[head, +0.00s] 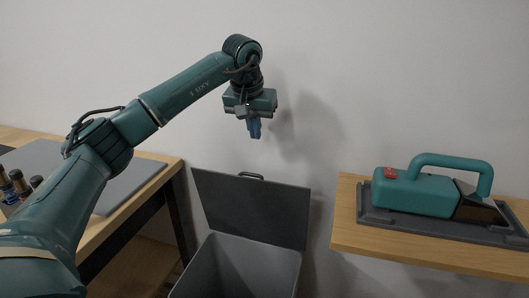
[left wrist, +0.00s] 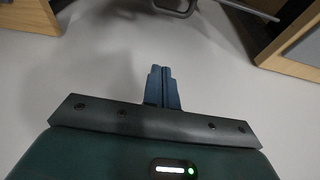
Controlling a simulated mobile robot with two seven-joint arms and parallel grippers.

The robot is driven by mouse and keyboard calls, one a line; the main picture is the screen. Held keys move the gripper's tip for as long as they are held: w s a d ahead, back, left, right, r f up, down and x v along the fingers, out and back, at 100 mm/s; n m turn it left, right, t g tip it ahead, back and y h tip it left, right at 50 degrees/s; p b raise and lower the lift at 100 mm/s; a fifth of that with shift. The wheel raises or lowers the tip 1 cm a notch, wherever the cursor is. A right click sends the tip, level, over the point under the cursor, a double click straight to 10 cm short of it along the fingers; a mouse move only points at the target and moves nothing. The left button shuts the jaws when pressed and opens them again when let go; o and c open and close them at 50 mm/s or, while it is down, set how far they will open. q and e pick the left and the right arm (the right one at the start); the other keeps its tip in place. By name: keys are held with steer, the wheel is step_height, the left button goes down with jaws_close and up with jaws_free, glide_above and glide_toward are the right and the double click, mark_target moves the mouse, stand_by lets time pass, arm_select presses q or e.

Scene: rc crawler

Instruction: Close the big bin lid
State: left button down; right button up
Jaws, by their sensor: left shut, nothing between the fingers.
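The big bin (head: 238,268) is dark grey and stands on the floor between two wooden surfaces. Its lid (head: 252,207) stands open, tilted up at the bin's back near the wall, with a dark handle (head: 250,176) at its top edge. My left gripper (head: 254,134) is shut and empty, pointing down in the air above the lid. In the left wrist view its blue fingers (left wrist: 163,75) are together, and a grey handle (left wrist: 176,8) shows at the top edge. My right gripper is not in view.
At the right, a wooden shelf (head: 430,258) holds a teal handheld machine (head: 425,192) on a grey tray (head: 365,215). At the left, a wooden table (head: 165,172) bears a grey mat (head: 130,192) and several small bottles (head: 20,183). A pale wall stands behind.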

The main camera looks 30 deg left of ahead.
arm_select(q)
step_height(320, 180, down, 9)
steer(key=s+b, duration=0.1)
steer(key=b, duration=0.2)
steer(key=shift+s, duration=0.15)
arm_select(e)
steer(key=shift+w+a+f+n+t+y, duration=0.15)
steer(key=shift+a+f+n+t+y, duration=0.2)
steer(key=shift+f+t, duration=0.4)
arm_select(q)
steer(key=shift+d+f, duration=0.1)
steer(key=shift+f, duration=0.05)
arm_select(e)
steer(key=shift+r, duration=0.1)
